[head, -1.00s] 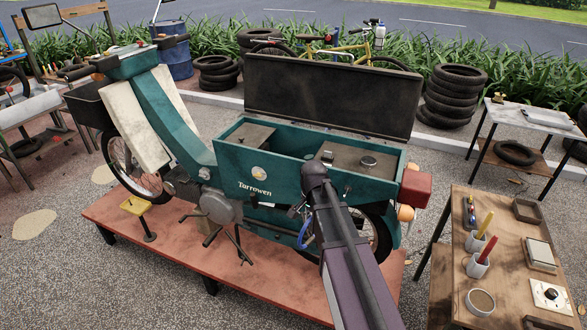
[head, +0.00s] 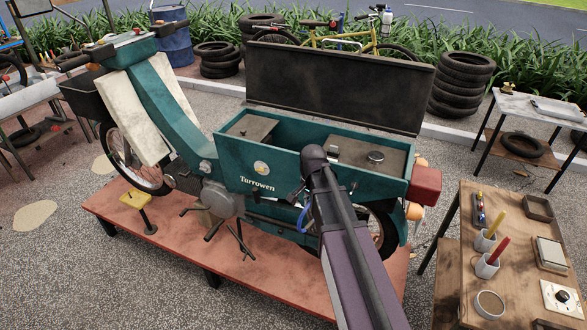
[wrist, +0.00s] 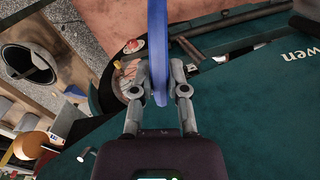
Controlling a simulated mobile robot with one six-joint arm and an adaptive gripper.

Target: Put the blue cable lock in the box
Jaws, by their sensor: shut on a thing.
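The blue cable lock (head: 303,218) hangs in front of the teal box (head: 285,182), which is mounted on the motorbike and marked "Turrowen". In the wrist view, the lock (wrist: 157,45) is a blue band upright between the two fingers of my gripper (wrist: 160,72), which is shut on it. The box's dark lid (head: 335,88) stands open at the back. The teal face beside my gripper shows part of the lettering in the wrist view. In the head view, my arm covers most of my gripper and part of the box's front.
Inside the box, grey blocks (head: 365,156) fill the two ends, with an open space between. A red lamp (head: 425,186) sticks out at the box's right end. A wooden table (head: 515,275) with cups and small items stands to the right. The bike stands on a red platform (head: 165,235).

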